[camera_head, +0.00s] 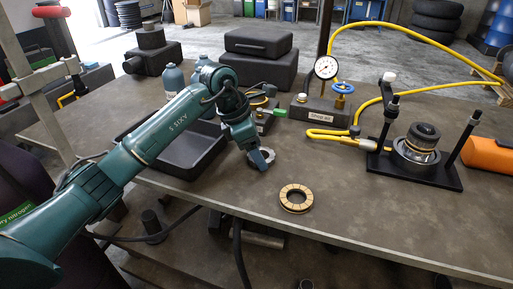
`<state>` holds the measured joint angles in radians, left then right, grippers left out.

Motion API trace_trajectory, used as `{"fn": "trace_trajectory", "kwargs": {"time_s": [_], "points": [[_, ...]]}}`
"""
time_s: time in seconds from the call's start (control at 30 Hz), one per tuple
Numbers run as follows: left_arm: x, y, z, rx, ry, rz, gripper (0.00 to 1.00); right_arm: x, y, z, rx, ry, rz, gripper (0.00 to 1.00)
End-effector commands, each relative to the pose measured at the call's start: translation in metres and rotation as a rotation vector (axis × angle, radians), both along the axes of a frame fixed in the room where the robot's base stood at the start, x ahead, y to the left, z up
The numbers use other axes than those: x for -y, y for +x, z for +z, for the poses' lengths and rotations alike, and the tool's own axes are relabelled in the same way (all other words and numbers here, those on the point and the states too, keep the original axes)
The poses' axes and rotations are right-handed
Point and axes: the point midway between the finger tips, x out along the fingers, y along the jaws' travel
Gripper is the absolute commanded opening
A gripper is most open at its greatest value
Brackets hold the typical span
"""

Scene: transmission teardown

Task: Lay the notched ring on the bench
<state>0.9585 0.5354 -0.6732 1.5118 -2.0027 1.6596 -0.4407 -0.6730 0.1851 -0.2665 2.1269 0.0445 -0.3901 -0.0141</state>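My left arm comes in from the left, and its gripper (261,163) points down just above the bench (360,215), behind and left of a tan ring. A small grey ring (266,154) with an uneven edge shows at the fingertips and looks held between them, tilted. Whether it touches the bench is hard to tell. The tan ring (286,203), with dark radial lines or notches around its face, lies flat near the bench's front edge, apart from the gripper. My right gripper is not in view.
A black tray (190,172) stands left of the gripper, partly behind my arm. A pressure gauge (326,67) with a yellow hose and a black fixture (430,180) holding a metal part stand to the right. The bench between the tan ring and the fixture is clear.

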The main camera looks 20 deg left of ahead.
Motion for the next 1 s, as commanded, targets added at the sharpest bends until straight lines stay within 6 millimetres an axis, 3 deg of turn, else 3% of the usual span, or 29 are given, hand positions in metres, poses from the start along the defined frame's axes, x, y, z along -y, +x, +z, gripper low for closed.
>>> {"fn": "trace_trajectory", "kwargs": {"time_s": [0.17, 0.5, 1.0], "points": [[0.000, 0.000, 0.000, 0.000, 0.000, 0.000, 0.82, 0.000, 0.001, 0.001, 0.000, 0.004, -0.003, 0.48], [-0.002, 0.000, 0.008, 0.002, 0.000, 0.001, 0.82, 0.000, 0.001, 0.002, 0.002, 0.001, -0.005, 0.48], [-0.035, -0.018, 0.097, 0.004, 0.001, 0.002, 0.82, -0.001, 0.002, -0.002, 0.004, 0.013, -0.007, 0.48]]}}
